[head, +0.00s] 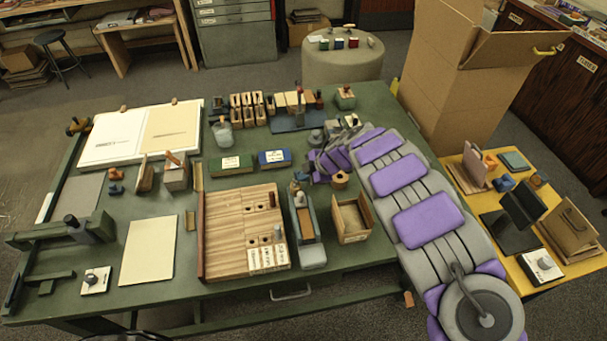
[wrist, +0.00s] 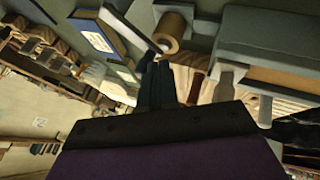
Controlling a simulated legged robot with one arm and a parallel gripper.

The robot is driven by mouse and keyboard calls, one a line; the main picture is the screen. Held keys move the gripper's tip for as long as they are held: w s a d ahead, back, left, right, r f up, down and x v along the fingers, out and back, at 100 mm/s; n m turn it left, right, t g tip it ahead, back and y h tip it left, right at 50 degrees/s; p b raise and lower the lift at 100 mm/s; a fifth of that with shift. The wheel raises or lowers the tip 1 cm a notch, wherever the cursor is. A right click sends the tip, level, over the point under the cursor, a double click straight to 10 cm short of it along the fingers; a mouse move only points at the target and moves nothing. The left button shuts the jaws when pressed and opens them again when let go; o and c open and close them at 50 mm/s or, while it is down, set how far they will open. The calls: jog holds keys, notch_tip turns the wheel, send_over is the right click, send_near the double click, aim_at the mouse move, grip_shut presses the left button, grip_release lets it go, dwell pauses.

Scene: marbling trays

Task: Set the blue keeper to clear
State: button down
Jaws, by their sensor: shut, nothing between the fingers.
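A blue block with a white label (head: 274,158) lies at the middle of the green table, right of a similar green block (head: 230,165). A blue-edged piece with a pale label (wrist: 95,36) shows at the upper left of the wrist view. I cannot tell which part is the blue keeper or how it is set; the label writing is too small to read. My gripper's dark fingers (wrist: 157,86) are together and empty in the wrist view. In the head view my purple and grey arm reaches over the table's right side, and the fingertips are hard to make out.
A cardboard box (head: 440,90) stands behind right. A yellow table (head: 535,293) is at right.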

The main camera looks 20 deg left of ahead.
aim_at(296, 172)
jog(key=a+m+t+p, duration=0.1)
jog(key=m+p, duration=0.1)
jog(key=p, duration=0.2)
jog(key=a+m+t+p, duration=0.1)
jog(key=a+p, duration=0.1)
jog(key=p, duration=0.2)
jog(key=shift+s+r+m+h, duration=0.1)
jog(key=shift+r+m+h, duration=0.2)
jog(key=shift+r+m, duration=0.1)
jog(key=a+m+t+p, duration=0.1)
jog(key=p, duration=0.1)
jog(key=shift+f+p, duration=0.15)
jog(key=shift+p, duration=0.15)
jog(key=shift+w+a+m+t+h+p, duration=0.2)
jog(key=shift+w+m+t+h+p, duration=0.3)
jog(key=shift+m+p, duration=0.5)
jog(key=shift+a+f+b, duration=0.1)
jog(key=shift+f+b, duration=0.15)
jog(key=shift+b, duration=0.05)
jog(key=shift+w+d+b, duration=0.15)
jog(key=shift+d+b, duration=0.35)
jog(key=shift+d, duration=0.35)
